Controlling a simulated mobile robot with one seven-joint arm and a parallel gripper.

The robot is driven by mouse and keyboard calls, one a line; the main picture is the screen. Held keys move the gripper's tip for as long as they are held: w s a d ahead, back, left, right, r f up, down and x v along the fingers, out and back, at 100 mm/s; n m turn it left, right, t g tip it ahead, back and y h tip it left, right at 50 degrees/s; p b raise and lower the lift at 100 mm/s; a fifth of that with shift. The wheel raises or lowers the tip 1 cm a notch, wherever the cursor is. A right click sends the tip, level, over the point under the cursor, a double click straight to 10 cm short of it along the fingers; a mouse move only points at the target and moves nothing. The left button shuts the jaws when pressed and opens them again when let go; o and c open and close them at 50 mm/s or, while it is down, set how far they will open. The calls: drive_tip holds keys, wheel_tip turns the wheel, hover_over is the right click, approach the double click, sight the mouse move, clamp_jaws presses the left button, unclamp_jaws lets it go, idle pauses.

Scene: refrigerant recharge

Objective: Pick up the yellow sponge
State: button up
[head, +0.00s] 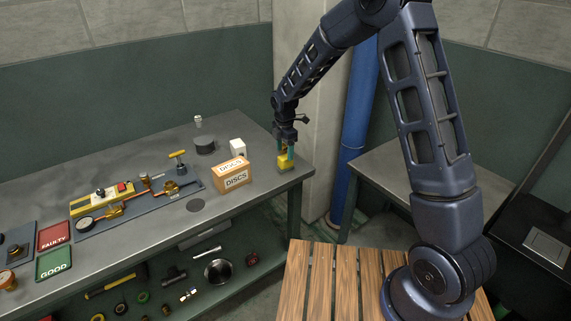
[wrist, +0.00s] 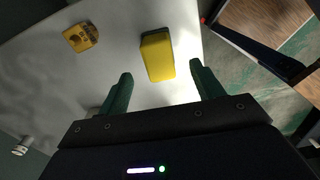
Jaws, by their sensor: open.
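The yellow sponge (head: 284,164) lies on the grey workbench near its right end, to the right of the cardboard box. In the wrist view the sponge (wrist: 157,58) is a yellow block, close to the table edge. My gripper (head: 287,148) is right over the sponge in the head view and partly hides it. In the wrist view my gripper (wrist: 160,74) is open, its two green fingers spread wide. The sponge shows between and just beyond the fingertips, with a gap on each side. How high the fingertips are above it I cannot tell.
The workbench (head: 120,155) also holds the DISCS box (head: 231,175), a white block (head: 238,147), a dark round container (head: 205,145), and a board with brass fittings (head: 140,206). Red FAULTY (head: 53,236) and green GOOD (head: 53,263) trays lie at the left.

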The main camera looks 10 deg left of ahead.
sight(286, 156)
drive_tip(key=shift+w+d+f, duration=0.1)
drive_tip(key=shift+f, duration=1.45)
drive_tip(key=shift+w+d+f, duration=0.1)
drive_tip(key=shift+f, duration=1.4)
drive_tip(key=c, duration=1.1)
